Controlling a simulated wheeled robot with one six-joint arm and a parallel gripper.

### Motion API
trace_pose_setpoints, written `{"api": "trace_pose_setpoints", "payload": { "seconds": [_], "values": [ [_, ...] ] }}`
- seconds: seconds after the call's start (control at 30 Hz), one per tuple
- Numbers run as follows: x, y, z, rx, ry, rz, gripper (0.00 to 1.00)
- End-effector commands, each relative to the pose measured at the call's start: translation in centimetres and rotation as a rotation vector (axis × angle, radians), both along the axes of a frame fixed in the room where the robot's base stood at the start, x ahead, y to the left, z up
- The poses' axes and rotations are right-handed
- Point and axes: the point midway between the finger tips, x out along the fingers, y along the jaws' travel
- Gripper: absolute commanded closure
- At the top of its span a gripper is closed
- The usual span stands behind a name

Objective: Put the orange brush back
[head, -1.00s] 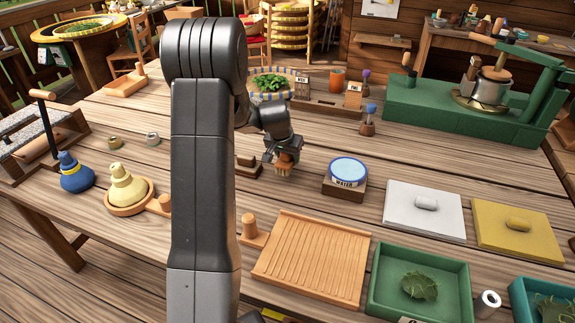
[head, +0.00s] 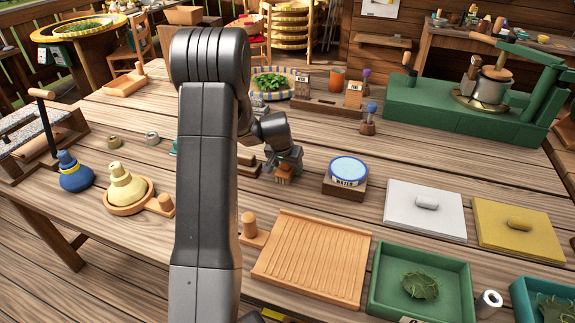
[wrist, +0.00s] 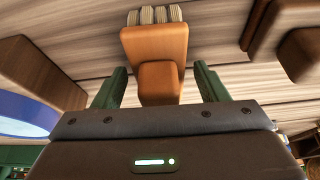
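The orange brush (head: 284,172) stands bristles down on the table, or close to it, left of the water box. In the wrist view the brush (wrist: 155,45) shows its orange block and rounded knob, with pale bristles at the far end. My gripper (head: 283,158) is at the brush, just above it in the head view. In the wrist view its two green fingers (wrist: 160,80) stand on either side of the knob with a narrow gap at each side, so it looks open. Exact bristle contact with the table is hard to tell.
The water box (head: 345,178) is close on the right. A dark wooden block (head: 246,166) is close on the left, partly behind my arm. A ribbed wooden board (head: 312,258) lies in front. A small brush stands in a holder (head: 368,122) further back.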

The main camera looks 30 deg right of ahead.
Motion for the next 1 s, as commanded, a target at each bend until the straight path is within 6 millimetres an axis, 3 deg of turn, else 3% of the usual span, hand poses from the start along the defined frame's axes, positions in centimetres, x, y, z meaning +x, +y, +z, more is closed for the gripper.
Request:
{"api": "trace_pose_setpoints", "payload": {
  "seconds": [0.57,1.0],
  "values": [
    [0.0,0.0,0.2,0.001,0.001,0.001,0.33],
    [-2.2,2.4,7.9,-0.002,-0.003,-0.001,0.33]
  ]
}}
